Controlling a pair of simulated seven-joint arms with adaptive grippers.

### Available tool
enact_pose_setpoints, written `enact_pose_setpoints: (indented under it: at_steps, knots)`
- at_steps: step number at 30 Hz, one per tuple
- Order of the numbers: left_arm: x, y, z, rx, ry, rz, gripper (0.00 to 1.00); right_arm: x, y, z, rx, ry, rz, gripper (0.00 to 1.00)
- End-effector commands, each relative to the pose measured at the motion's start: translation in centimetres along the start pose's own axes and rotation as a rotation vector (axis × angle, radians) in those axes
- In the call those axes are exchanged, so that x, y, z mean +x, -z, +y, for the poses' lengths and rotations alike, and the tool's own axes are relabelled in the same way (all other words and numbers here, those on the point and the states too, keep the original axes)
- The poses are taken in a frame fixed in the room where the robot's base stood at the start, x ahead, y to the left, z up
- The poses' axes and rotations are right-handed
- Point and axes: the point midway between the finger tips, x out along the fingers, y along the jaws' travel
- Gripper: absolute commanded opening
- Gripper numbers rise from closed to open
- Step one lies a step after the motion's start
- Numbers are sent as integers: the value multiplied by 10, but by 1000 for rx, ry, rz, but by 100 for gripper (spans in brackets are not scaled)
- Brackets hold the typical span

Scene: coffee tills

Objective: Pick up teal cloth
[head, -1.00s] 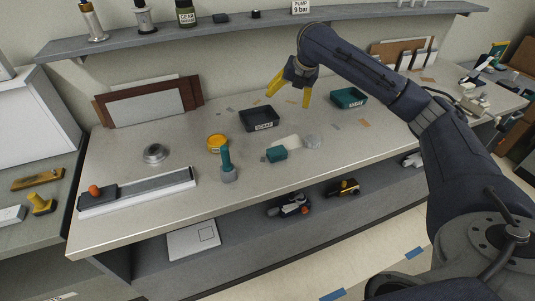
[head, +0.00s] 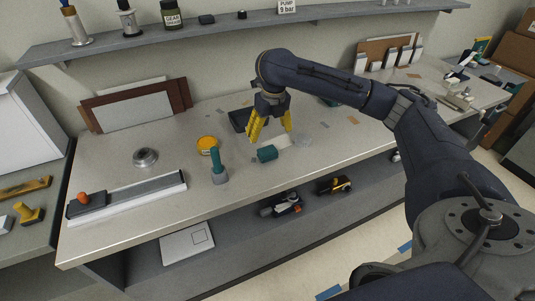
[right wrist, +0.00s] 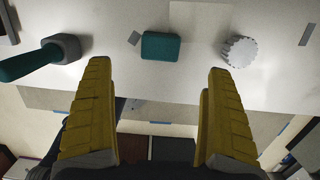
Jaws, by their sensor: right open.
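The teal cloth (head: 267,154) looks like a small folded block. It lies on the grey workbench (head: 130,220), near the front edge. My right gripper (head: 270,128) is open and empty, with its yellow fingers above the bench just behind the cloth in the head view. In the right wrist view the cloth (right wrist: 160,47) lies beyond the fingertips, between the lines of the two fingers, and does not touch them. My left gripper is not in view.
A teal-handled tool (head: 218,165) stands left of the cloth, with a yellow tin (head: 207,145) behind it. A pale ridged disc (right wrist: 240,51) lies on the cloth's right. A dark tray (head: 237,121) is partly hidden behind my gripper. A shelf (head: 215,35) runs above.

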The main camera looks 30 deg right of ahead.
Motion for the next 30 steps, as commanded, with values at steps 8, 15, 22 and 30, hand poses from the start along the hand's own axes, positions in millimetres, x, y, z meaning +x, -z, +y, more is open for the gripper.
enact_pose_setpoints:
  at_steps: [8,15,22,30]
  knots:
    - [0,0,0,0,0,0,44,39,0,0,1,-1,1,89]
    - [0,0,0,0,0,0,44,51,0,0,0,-1,-1,89]
    - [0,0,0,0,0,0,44,67,1,-1,3,-1,2,89]
    - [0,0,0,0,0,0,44,96,1,-2,3,-2,2,89]
